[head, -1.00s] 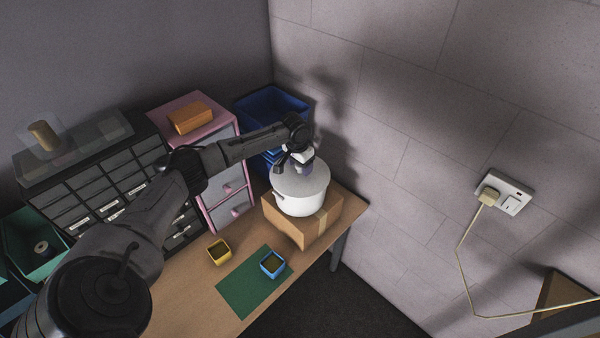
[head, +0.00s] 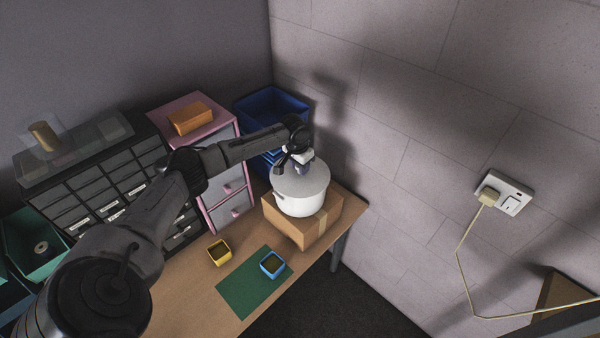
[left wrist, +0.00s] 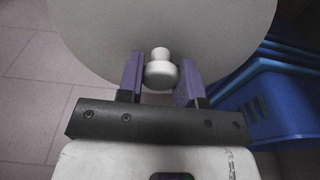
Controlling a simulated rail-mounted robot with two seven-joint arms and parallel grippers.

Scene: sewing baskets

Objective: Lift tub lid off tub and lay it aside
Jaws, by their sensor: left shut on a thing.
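The white round tub (head: 300,204) stands on a cardboard box at the table's far right corner. Its pale lid (head: 305,183) lies on top of the tub, apparently still seated on the rim. In the left wrist view the lid (left wrist: 165,25) fills the top, with a round white knob (left wrist: 161,72). My left gripper (left wrist: 160,80) is shut on the knob, one purple finger on each side. In the head view my left gripper (head: 299,168) is above the lid, its fingertips partly hidden. My right gripper is not in view.
The cardboard box (head: 290,230) carries the tub. Blue stacked bins (head: 272,104) stand just behind, and a pink drawer unit (head: 213,172) is to the left. A green mat (head: 245,290), a yellow box (head: 219,252) and a blue box (head: 272,264) lie in front.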

